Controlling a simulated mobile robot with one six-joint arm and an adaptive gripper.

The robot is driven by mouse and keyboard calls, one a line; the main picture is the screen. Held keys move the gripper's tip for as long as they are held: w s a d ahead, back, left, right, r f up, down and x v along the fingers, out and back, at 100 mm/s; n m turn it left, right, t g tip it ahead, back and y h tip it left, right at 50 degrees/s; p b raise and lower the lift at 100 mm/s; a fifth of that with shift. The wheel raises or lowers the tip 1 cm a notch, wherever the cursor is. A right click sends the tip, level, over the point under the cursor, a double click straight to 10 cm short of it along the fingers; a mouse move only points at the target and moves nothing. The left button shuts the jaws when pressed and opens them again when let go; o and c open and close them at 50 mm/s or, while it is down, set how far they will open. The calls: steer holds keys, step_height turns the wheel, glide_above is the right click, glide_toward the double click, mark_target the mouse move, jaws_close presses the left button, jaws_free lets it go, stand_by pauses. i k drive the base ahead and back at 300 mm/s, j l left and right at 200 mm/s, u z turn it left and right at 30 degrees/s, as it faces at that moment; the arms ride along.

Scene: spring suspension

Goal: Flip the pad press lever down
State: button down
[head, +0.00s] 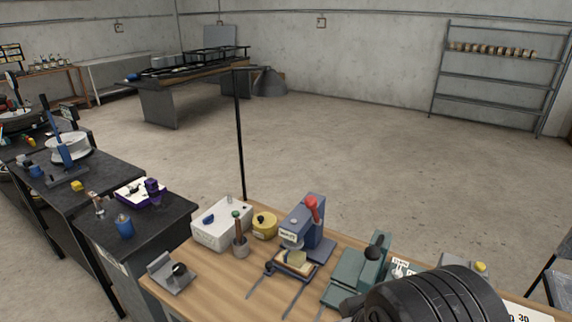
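The pad press (310,232) is a blue-purple upright machine on the wooden bench, with a small label on its front. Its lever (312,205) is red with a rounded end and stands up at the top right of the press head. Below the head, a pale yellow block (296,257) sits on a dark base with two rails pointing toward the front. My gripper is not in view. A black ribbed part of my arm fills the lower right and hides some of the bench.
A green lever machine (360,270) with a black knob stands close right of the press. To its left are a yellow round tin (264,226), a white box (222,224) and a small pot (240,248) holding a green-tipped tool. A grey fixture (171,272) sits at the bench's left end (212,288).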

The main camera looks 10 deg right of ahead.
mark_target(310, 201)
steer(key=i+j, duration=0.25)
steer(key=i+j+z, duration=0.15)
steer(key=j, duration=0.25)
steer(key=i+j, duration=0.3)
steer(key=j+z, duration=0.05)
